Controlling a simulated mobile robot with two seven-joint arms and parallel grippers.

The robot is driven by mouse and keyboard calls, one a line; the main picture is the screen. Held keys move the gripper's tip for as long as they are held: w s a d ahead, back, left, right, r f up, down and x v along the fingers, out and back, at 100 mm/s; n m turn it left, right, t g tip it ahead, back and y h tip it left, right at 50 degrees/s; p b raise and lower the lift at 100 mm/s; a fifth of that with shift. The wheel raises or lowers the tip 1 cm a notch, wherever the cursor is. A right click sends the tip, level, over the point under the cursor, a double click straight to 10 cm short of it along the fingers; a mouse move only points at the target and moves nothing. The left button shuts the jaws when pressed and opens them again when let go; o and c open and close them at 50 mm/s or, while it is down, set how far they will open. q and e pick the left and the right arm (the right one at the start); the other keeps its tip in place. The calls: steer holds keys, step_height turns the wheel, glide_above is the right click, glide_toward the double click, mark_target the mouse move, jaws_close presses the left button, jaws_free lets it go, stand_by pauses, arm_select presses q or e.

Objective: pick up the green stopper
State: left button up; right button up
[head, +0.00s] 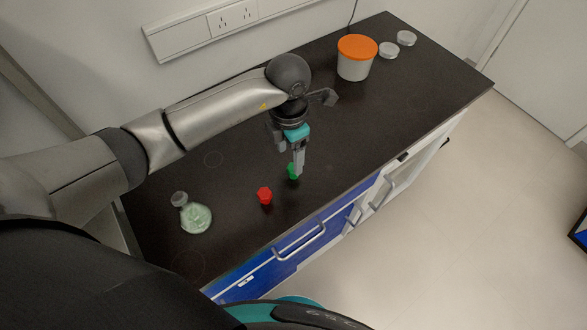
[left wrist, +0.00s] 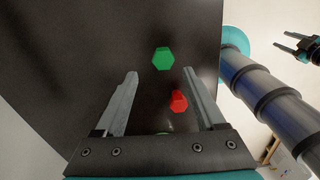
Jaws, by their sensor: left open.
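The green stopper (head: 292,172) stands on the dark bench top near its front edge, partly covered by my left gripper (head: 298,168). In the left wrist view the green stopper (left wrist: 163,58) shows its hexagonal top just beyond the tips of my left gripper (left wrist: 160,74), between the lines of its two fingers. The left gripper is open and empty, with its fingers wide apart. My right gripper (left wrist: 290,42) shows at the upper right of the left wrist view, away from the bench, with its fingers apart.
A red stopper (head: 265,196) stands close by, left of the green one. A flask (head: 196,218) with pale green contents stands further left. An orange-lidded tub (head: 355,68) and two small round dishes (head: 389,50) (head: 406,38) are at the far end. The bench middle is clear.

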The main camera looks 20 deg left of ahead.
arm_select(q)
steer(key=shift+w+d+f, duration=0.1)
steer(key=shift+d+f, duration=0.15)
steer(key=shift+f, duration=1.2)
steer(key=shift+d+f, duration=0.2)
steer(key=shift+f, duration=1.25)
steer(key=shift+c, duration=0.3)
jaws_close()
